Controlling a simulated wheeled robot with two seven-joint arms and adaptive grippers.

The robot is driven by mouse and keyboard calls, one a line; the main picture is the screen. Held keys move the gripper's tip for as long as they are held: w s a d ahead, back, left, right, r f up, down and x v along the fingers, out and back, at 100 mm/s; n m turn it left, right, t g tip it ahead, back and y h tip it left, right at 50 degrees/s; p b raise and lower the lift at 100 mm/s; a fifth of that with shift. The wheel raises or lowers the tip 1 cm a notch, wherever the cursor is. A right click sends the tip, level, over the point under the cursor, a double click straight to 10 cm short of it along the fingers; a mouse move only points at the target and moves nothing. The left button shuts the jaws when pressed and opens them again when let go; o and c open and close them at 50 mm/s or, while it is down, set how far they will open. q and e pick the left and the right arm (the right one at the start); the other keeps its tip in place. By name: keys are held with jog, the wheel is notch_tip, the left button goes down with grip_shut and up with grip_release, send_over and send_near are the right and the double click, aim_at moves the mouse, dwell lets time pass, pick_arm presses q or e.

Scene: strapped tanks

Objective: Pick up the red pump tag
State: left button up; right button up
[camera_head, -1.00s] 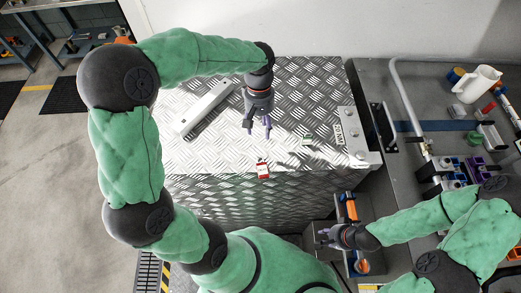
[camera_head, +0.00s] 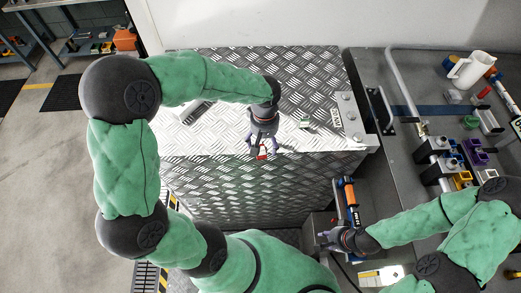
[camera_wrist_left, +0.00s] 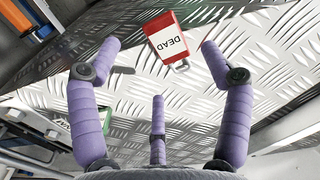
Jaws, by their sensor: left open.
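The red pump tag (camera_head: 262,152) lies near the front edge of the bright diamond-plate top. In the left wrist view the red tag (camera_wrist_left: 167,38) has a white label reading "DEAD" and a small metal loop at its lower end. My left gripper (camera_head: 261,147) is over the tag with its fingers spread. In the left wrist view the left gripper (camera_wrist_left: 158,68) has three purple fingers, open and empty, and the tag shows beyond and between the two outer fingertips. My right gripper (camera_head: 325,238) is low at the right, and its finger opening is too small to judge.
A small green-and-white item (camera_head: 304,122) lies on the plate to the right. A metal bracket (camera_head: 350,115) with bolts stands at the top's right edge. A silver bar (camera_head: 195,110) is partly hidden by my left arm. The right bench holds a white jug (camera_head: 475,70) and coloured parts.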

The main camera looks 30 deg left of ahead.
aim_at(263, 150)
pick_arm(q)
jog(key=shift+s+a+f, duration=0.1)
jog(key=shift+a+f, duration=0.05)
jog(key=shift+f, duration=1.6)
jog(key=c, duration=1.2)
jog(key=shift+r, duration=0.1)
